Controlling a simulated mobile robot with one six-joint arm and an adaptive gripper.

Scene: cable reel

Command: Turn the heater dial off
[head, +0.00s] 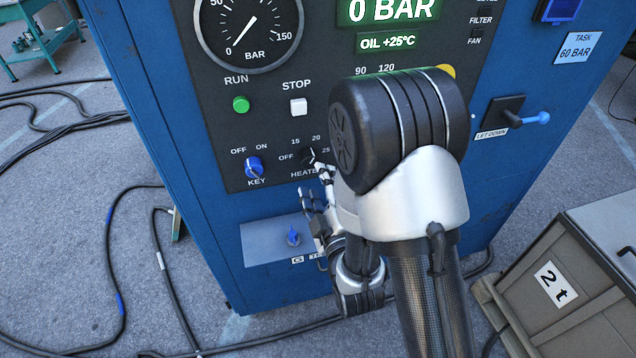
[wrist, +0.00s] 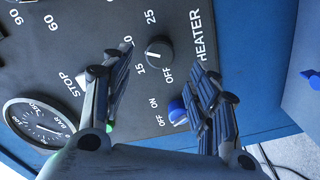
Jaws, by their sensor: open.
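The heater dial (head: 307,156) is a small black knob on the dark control panel, marked OFF, 15, 20 and 25. In the wrist view the dial (wrist: 159,53) shows a short white mark pointing between 15 and 20, away from OFF. My gripper (head: 316,188) is just below and in front of it in the head view, partly covering its surroundings. In the wrist view my gripper (wrist: 162,72) is open and empty, with one finger on each side of the dial's line. I see no contact with the dial.
The blue key switch (head: 254,167) is close to the dial's left; it also shows beside a finger in the wrist view (wrist: 178,111). A white STOP button (head: 298,107) and green RUN button (head: 240,104) sit above. A blue-handled lever (head: 540,118) is at right.

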